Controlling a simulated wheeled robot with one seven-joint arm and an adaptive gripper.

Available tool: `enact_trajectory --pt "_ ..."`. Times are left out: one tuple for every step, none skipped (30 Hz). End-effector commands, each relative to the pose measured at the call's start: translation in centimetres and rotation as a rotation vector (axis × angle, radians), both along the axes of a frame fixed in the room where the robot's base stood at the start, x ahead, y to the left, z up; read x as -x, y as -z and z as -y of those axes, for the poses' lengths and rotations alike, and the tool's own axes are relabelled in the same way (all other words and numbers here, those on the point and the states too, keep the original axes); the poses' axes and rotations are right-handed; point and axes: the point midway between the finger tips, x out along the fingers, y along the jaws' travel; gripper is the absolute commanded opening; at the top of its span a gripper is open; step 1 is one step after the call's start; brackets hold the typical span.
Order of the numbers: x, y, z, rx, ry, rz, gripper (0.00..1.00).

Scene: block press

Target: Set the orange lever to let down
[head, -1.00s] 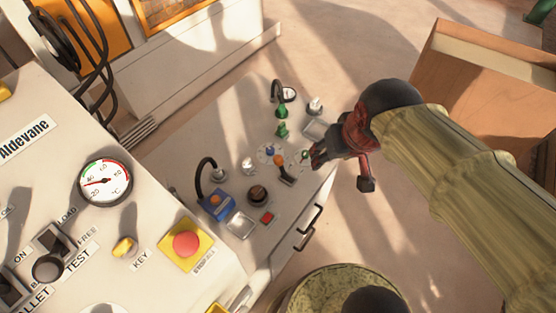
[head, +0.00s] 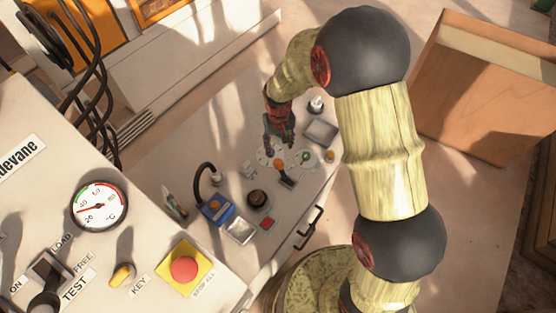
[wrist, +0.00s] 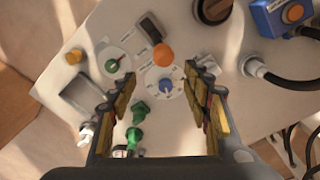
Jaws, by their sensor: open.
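The orange lever shows in the head view as an orange knob (head: 279,163) at the upper end of a dark slotted base (head: 286,177) on the light control panel. In the wrist view its round orange knob (wrist: 163,56) is near the top middle, with the dark slot (wrist: 151,27) running up from it. My gripper (head: 279,142) points down over the panel, just behind the lever in the head view. In the wrist view my open gripper (wrist: 158,84) has empty, widely spaced fingers, and the knob lies beyond their tips. Any lever lettering is unreadable.
A green-pointer dial (wrist: 112,65) is left of the knob.

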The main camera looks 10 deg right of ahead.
Motion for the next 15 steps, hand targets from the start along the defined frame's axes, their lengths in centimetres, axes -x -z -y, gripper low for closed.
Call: enact_trajectory --pt "-0.1 1.2 -0.3 0.003 -0.005 -0.011 0.49" --pt "-0.1 1.7 -0.4 0.004 -0.006 -0.016 0.49" --pt "-0.1 2.3 -0.5 0.005 -0.007 -0.021 0.49" --pt "-0.2 2.7 -0.5 0.006 -0.008 -0.024 0.49" --pt "-0.2 2.9 -0.6 0.006 -0.009 -0.025 0.49" --pt "-0.2 3.3 -0.6 0.007 -0.010 -0.027 0.49" --pt "-0.2 3.6 -0.7 0.007 -0.010 -0.028 0.49" --pt "-0.2 3.9 -0.7 0.007 -0.010 -0.029 0.49" --pt "-0.2 4.3 -0.7 0.007 -0.010 -0.029 0.49" --pt "-0.2 4.7 -0.6 0.007 -0.010 -0.029 0.49" --pt "-0.2 5.1 -0.6 0.007 -0.010 -0.029 0.49" --pt "-0.2 5.7 -0.6 0.007 -0.010 -0.029 0.49" --pt "-0.2 6.2 -0.6 0.007 -0.010 -0.030 0.49" --pt "-0.2 6.7 -0.6 0.007 -0.010 -0.030 0.49" --pt "-0.2 7.3 -0.6 0.007 -0.010 -0.029 0.49"
